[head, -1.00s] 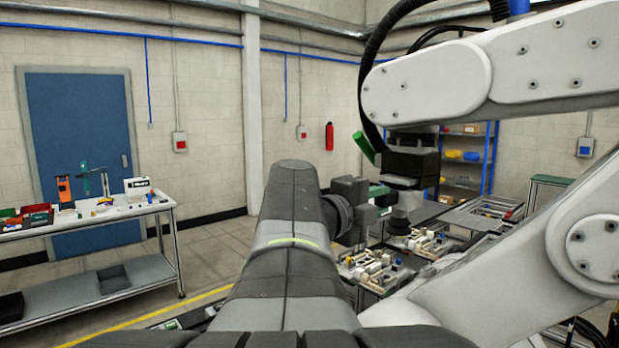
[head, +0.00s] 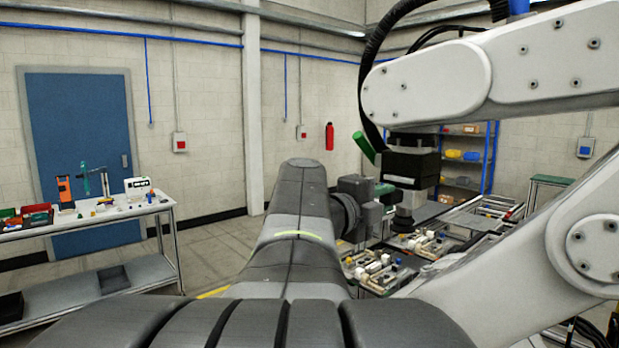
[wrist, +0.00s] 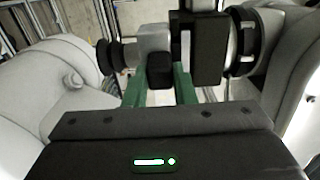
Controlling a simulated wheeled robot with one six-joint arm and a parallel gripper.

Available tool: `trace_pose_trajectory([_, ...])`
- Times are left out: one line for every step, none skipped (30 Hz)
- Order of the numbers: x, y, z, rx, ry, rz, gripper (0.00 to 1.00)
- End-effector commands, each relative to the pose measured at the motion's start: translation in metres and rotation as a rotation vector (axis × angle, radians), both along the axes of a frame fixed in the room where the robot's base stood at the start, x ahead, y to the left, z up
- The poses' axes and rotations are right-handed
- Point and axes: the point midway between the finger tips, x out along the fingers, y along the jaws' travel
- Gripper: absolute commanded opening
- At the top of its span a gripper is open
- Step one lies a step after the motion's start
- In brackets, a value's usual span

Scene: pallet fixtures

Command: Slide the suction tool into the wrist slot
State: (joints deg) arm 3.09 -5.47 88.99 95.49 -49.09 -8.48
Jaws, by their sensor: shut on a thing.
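The suction tool has a grey body and a black cup (head: 402,221); it hangs just below the black wrist block (head: 412,163) of the large white robot arm. In the wrist view the suction tool (wrist: 154,41) lies sideways with its cup at left. The wrist block (wrist: 209,45) is to its right, with a narrow light strip between dark parts there. My gripper (head: 384,196) reaches in from the left. In the wrist view the green fingers of my gripper (wrist: 160,88) are shut on the tool's black grip block. Whether the tool is fully in the slot is hidden.
The white robot arm (head: 500,75) fills the right side, close to my arm. Pallet fixtures with small parts (head: 378,270) lie below. A workbench (head: 100,218) stands at the left, and blue shelving (head: 490,155) behind. The floor between bench and arm is clear.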

Motion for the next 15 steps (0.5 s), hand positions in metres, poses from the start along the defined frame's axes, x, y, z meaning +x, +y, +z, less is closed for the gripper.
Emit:
trace_pose_trajectory([0.0002, -0.0005, 0.0011, -0.001, -0.002, 0.0, 0.0])
trace_pose_trajectory([0.0002, -0.0005, 0.0012, -0.001, -0.002, 0.0, 0.0])
trace_pose_trajectory([0.0002, -0.0005, 0.0012, -0.001, -0.002, 0.0, 0.0])
trace_pose_trajectory([0.0001, -0.0004, 0.0012, -0.001, -0.002, 0.0, 0.0])
trace_pose_trajectory([0.0001, -0.0004, 0.0012, -0.001, -0.002, 0.0, 0.0])
trace_pose_trajectory([0.0, -0.0004, 0.0012, -0.001, -0.002, 0.0, 0.0])
trace_pose_trajectory([0.0, -0.0004, 0.0012, -0.001, -0.002, 0.0, 0.0])
trace_pose_trajectory([0.0001, -0.0004, 0.0012, -0.001, -0.002, 0.0, 0.0])
trace_pose_trajectory([0.0002, -0.0005, 0.0012, -0.001, -0.002, 0.0, 0.0])
trace_pose_trajectory([0.0003, -0.0008, 0.0012, -0.001, -0.002, 0.0, 0.0])
trace_pose_trajectory([0.0005, -0.001, 0.0012, -0.001, -0.002, 0.0, 0.0])
trace_pose_trajectory([0.0009, -0.0016, 0.0012, -0.001, -0.002, 0.0, 0.0])
trace_pose_trajectory([0.0012, -0.0021, 0.0012, -0.001, -0.002, 0.0, 0.0])
trace_pose_trajectory([0.0016, -0.0027, 0.0013, -0.001, -0.002, 0.0, 0.0])
trace_pose_trajectory([0.0023, -0.0035, 0.0013, -0.001, -0.002, -0.001, 0.0])
